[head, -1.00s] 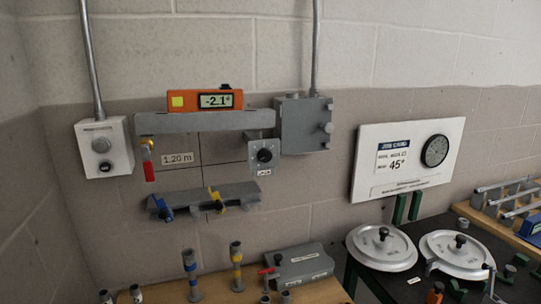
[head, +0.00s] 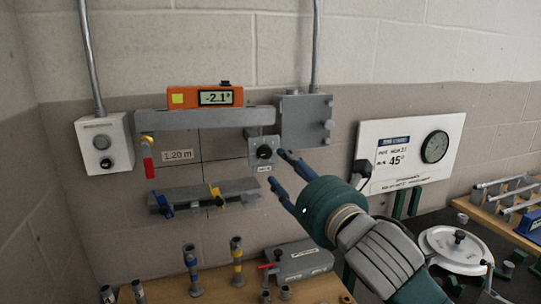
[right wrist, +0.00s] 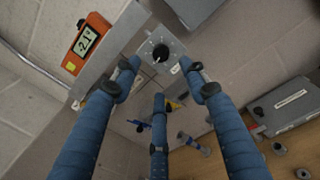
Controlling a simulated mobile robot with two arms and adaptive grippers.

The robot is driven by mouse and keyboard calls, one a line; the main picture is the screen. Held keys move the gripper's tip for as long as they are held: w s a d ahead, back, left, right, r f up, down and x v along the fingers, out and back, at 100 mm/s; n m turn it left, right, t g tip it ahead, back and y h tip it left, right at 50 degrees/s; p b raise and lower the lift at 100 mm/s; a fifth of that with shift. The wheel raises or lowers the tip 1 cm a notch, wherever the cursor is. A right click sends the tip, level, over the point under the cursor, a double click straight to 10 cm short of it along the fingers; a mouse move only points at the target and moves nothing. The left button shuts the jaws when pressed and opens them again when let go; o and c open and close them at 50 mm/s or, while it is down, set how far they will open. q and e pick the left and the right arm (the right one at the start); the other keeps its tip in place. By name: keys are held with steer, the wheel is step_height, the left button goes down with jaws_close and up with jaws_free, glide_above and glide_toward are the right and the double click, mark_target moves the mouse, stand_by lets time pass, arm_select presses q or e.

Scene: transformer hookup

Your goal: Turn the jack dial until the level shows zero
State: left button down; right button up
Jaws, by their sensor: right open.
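The jack dial (head: 264,152) is a black knob on a small grey plate under the right end of a grey beam (head: 205,120). The orange level (head: 205,97) on top of the beam reads -2.1°. My right gripper (head: 280,180) is open and empty, its blue fingers just right of and below the dial, apart from it. In the right wrist view the dial (right wrist: 160,52) lies ahead beyond the spread fingers, its white pointer visible. The level (right wrist: 86,42) also shows there. My left gripper is not in view.
A grey junction box (head: 305,122) sits right of the dial. A lower grey shelf (head: 205,197) with blue and yellow clamps is below. A red-handled lever (head: 148,165) hangs at left. A white sign board (head: 405,155) is behind my right arm. A wooden bench with fittings lies below.

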mark_target(267, 152)
steer(key=p+x, duration=0.2)
steer(key=x, duration=0.7)
steer(key=shift+w+a, duration=0.1)
steer(key=shift+w, duration=0.3)
steer(key=shift+f, duration=0.1)
jaws_close()
